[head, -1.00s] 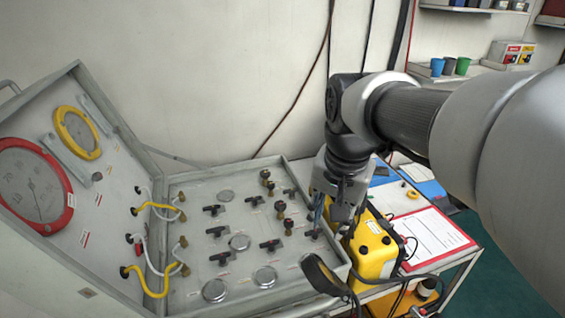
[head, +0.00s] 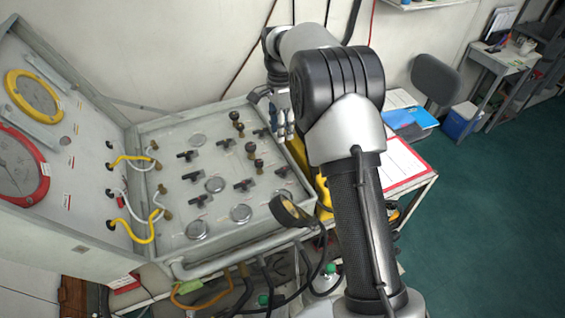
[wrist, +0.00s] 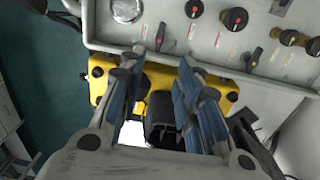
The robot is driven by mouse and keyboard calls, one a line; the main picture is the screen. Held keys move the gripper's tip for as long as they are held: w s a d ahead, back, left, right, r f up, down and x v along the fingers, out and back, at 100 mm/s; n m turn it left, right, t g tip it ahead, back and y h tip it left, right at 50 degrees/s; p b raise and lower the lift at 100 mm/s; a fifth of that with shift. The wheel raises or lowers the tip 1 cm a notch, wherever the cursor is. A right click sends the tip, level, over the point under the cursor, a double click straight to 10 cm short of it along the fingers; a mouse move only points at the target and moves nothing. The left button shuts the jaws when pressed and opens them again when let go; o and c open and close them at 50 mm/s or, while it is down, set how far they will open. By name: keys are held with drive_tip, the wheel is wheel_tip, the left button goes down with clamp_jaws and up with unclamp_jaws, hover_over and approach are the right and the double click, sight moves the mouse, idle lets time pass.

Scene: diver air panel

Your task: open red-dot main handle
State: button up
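The air panel (head: 165,140) lies in an open grey case, with several black T-shaped handles such as one (head: 200,201) near its front. I cannot make out for certain which handle carries the red dot.
A yellow box (wrist: 165,76) stands beside the panel, below my fingers. Yellow and white hoses (head: 133,160) cross at the left. Hoses hang below the case.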

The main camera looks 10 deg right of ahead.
sight(283, 169)
drive_tip(key=f, duration=1)
drive_tip(key=f+b, duration=0.1)
drive_tip(key=f, duration=0.4)
drive_tip(key=shift+s+f, duration=0.3)
drive_tip(key=shift+s, duration=0.1)
clamp_jaws()
